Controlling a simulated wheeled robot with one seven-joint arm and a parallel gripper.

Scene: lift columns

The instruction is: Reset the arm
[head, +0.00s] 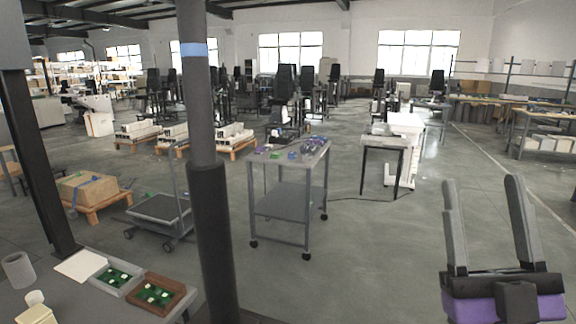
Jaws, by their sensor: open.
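My gripper (482,184) is at the lower right of the head view, with a purple and black body and two grey fingers pointing up. The fingers stand wide apart with nothing between them. It is over open floor and touches nothing that I can see. The rest of my arm is out of the picture.
A table (75,300) at the lower left holds a grey tray (103,290) and a brown tray (184,300) with small boards. A dark post (207,220) rises beside it. A grey cart (282,205) stands mid-floor. The floor between cart and gripper is clear.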

